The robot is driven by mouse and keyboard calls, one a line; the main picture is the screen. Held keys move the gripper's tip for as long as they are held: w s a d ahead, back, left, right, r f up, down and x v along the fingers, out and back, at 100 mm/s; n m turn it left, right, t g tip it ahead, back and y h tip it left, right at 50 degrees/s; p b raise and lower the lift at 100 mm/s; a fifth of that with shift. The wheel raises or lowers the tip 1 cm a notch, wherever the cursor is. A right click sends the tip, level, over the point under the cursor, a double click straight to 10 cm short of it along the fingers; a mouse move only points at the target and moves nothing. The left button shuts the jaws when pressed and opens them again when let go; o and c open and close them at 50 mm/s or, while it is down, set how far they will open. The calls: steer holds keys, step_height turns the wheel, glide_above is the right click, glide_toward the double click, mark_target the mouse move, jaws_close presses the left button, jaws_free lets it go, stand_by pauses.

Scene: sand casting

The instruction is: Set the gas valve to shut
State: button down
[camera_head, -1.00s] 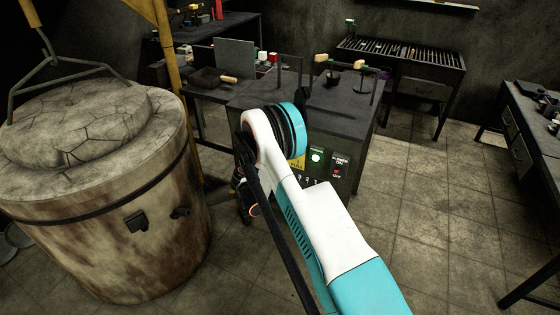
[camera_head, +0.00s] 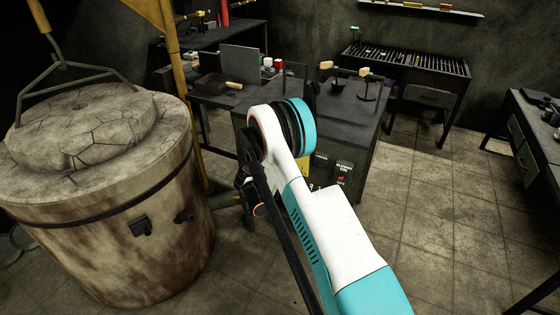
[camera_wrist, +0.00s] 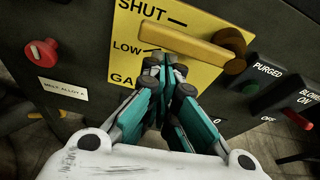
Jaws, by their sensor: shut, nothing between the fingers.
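The gas valve is a yellow lever (camera_wrist: 188,42) on a yellow plate (camera_wrist: 205,75) marked SHUT, LOW and GAS in the wrist view. Its pivot is at the right and its arm points left, with the tip between the SHUT and LOW words. My gripper (camera_wrist: 168,72) is shut and empty, its fingertips just below the lever's middle. I cannot tell whether they touch it. In the head view my gripper (camera_head: 245,188) is at the front of the dark cabinet (camera_head: 366,165), and my arm hides the lever.
A red knob (camera_wrist: 42,52) is left of the plate. A PURGED lamp (camera_wrist: 251,61) and a blower switch (camera_wrist: 297,118) are at its right. In the head view a large lidded furnace (camera_head: 100,235) stands close at left. Floor at right is clear.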

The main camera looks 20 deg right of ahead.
steer(key=shift+f, duration=0.1)
step_height(320, 180, down, 4)
steer(key=p+v, duration=0.3)
steer(key=v, duration=0.7)
steer(key=s+a+r+m+y, duration=0.15)
steer(key=s+r+m, duration=0.25)
steer(key=r, duration=0.5)
steer(key=s+a+r+m+g+y, duration=0.1)
steer(key=s+r+m+y, duration=0.2)
steer(key=r, duration=0.5)
steer(key=s+a+r+m+y, duration=0.1)
steer(key=s+r+m, duration=0.35)
steer(key=r, duration=0.45)
steer(key=s+a+r+m+y, duration=0.2)
steer(key=s+m, duration=0.3)
steer(key=s, duration=0.4)
steer(key=s+a+r+m+y, duration=0.2)
steer(key=s+m, duration=0.3)
steer(key=s, duration=0.5)
steer(key=s+a+r+m+y, duration=0.2)
steer(key=s+a+m, duration=0.2)
steer(key=s, duration=0.6)
steer(key=shift+a+m, duration=0.3)
steer(key=shift+m, duration=0.15)
